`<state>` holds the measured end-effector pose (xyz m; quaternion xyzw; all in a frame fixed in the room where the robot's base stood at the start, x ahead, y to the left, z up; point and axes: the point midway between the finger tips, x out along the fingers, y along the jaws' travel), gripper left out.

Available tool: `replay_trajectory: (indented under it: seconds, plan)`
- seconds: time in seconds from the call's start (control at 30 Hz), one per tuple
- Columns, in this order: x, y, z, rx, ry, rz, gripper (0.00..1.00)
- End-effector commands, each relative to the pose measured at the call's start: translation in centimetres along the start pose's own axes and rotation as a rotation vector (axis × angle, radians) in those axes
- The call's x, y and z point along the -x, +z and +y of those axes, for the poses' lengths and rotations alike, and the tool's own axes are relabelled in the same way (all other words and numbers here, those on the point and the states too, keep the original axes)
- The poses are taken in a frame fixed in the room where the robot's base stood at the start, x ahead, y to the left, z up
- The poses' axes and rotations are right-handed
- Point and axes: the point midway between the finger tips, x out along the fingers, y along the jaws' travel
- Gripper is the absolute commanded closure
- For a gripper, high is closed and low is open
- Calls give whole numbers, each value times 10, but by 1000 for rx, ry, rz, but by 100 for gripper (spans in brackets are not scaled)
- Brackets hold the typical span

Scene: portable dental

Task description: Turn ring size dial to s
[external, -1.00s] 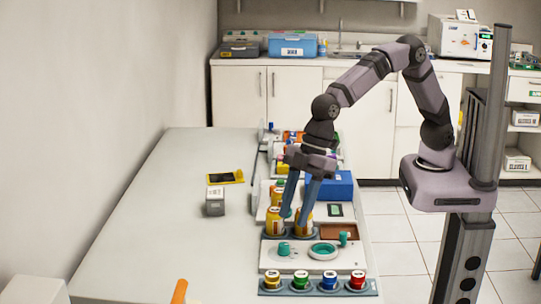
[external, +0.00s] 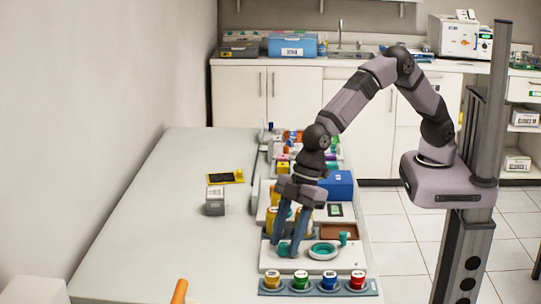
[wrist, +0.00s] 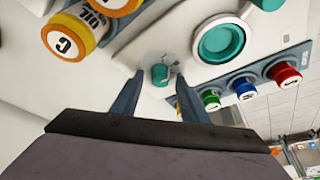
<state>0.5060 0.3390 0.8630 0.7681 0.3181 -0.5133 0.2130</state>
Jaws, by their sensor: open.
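A small teal knob (wrist: 160,74) stands on a white panel, which also shows in the external view (external: 342,263). My gripper (wrist: 160,82) is open, pointing down, with one finger on each side of this knob. In the external view my gripper (external: 287,251) is low over the panel's left part, its fingers mostly hiding the knob. Right of the knob is a larger round teal disc in a white ring (external: 323,250), which also shows in the wrist view (wrist: 220,42). No size letters are readable on the panel, and I cannot tell which part is the ring size dial.
Yellow-orange containers (wrist: 78,32) stand just behind the panel. A row of coloured caps, including a red one (external: 357,279), lies along its front. A small teal peg (external: 343,239) stands at the right. The table's left side (external: 150,220) is mostly clear.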

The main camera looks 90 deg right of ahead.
Motion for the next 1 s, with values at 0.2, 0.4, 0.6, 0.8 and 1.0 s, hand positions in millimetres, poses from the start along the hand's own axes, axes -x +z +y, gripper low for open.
replay_trajectory:
  seconds: [0.2,0.4,0.6,0.8,1.0]
  plan:
    - [-1,0,0,0,0,1,59]
    - [-1,0,0,0,0,1,95]
    - [0,0,0,-3,1,0,100]
    - [0,0,-1,-34,14,-1,100]
    - [1,-1,-2,-121,50,0,100]
